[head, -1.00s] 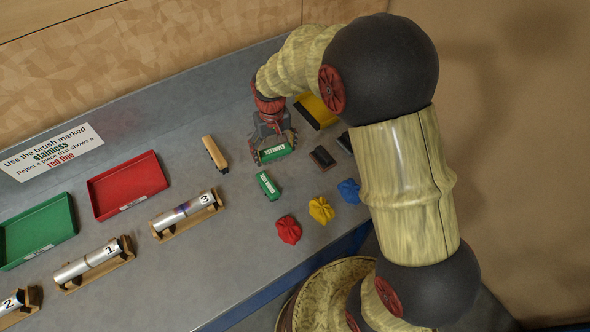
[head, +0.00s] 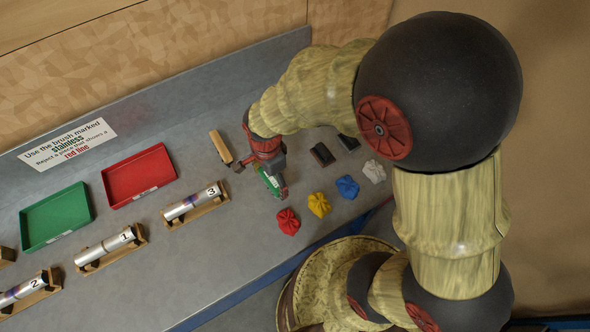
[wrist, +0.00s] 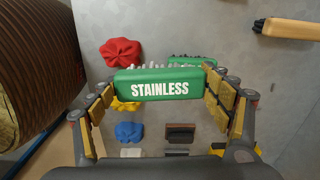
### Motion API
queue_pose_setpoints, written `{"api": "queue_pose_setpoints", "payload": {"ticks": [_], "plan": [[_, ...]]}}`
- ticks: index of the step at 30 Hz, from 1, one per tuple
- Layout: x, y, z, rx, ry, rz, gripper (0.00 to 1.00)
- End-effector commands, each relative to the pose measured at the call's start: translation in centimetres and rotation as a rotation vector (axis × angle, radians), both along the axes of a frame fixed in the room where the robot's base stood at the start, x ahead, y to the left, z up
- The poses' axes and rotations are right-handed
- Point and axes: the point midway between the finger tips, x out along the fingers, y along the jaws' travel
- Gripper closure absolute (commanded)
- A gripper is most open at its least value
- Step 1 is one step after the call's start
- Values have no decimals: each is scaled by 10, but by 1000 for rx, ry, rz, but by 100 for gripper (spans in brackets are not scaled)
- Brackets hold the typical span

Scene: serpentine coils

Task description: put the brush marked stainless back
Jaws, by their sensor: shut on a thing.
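The green brush marked STAINLESS (wrist: 160,85) is between the two padded fingers of my gripper (wrist: 162,98) in the wrist view. My gripper is shut on it, its white lettering facing the camera and bristles along the upper edge. A second green brush (wrist: 190,60) lies beyond it, partly covered, its marking unreadable. In the head view my gripper (head: 272,180) is over the bench between the tan-handled brush and the cloths. Green shows there, but I cannot tell which brush it is. The held brush's height above the bench is unclear.
The tan-handled brush (head: 221,147) lies left of my gripper. Red (head: 287,221), yellow (head: 319,205), blue (head: 347,187) and white (head: 373,171) cloths lie at right. Dark blocks (head: 322,155) lie behind. Red (head: 139,176) and green (head: 56,217) trays and numbered tubes (head: 192,203) stand left.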

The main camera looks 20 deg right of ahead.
Motion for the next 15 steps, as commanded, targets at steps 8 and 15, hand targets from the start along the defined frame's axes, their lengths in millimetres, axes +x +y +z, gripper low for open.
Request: {"api": "queue_pose_setpoints", "payload": {"ticks": [8,15], "plan": [[13,-16,-10,0,1,-82,45],[48,-56,-34,1,0,-82,45]]}}
